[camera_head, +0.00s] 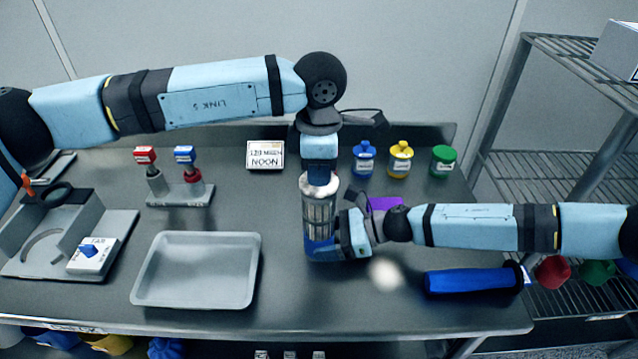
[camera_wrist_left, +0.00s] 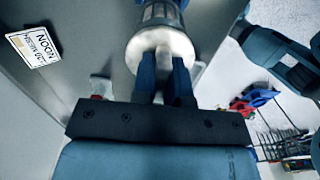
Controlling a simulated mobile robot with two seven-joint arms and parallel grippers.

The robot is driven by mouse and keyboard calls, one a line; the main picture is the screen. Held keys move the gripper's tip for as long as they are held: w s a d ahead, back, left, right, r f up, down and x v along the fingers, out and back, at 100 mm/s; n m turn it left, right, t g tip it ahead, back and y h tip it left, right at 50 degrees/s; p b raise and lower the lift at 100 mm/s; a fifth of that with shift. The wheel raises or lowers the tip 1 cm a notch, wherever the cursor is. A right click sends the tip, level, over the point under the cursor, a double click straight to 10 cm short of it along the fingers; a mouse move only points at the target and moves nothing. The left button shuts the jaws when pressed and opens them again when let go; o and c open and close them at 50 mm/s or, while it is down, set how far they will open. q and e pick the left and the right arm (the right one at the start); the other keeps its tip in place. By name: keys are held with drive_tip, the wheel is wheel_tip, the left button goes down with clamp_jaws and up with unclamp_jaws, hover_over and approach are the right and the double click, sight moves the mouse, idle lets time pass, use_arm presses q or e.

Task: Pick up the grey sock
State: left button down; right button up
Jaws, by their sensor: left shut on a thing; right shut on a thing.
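I see no grey sock in either view. A powder sifter (camera_head: 319,214), a ribbed metallic cylinder with a pale top and a blue lower part, stands upright above the table's middle. My left gripper (camera_head: 320,178) reaches down from above and is shut at its top. In the left wrist view, the two dark blue fingers of my left gripper (camera_wrist_left: 165,72) meet the round white top of the sifter (camera_wrist_left: 162,42). My right gripper (camera_head: 338,240) comes from the right and is shut on the sifter's lower side; its fingertips are partly hidden.
A white powder patch (camera_head: 385,273) lies right of the sifter. An empty metal tray (camera_head: 197,303) is at left, by a scale-like device (camera_head: 92,256) and a stamp stand (camera_head: 180,196). Blue, yellow and green jars (camera_head: 401,160) stand behind. A blue roll (camera_head: 470,281) lies front right.

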use_arm(q)
wheel_tip(320, 180, up, 28)
drive_tip(key=shift+f, duration=0.25)
use_arm(e)
drive_tip(key=o, duration=0.8)
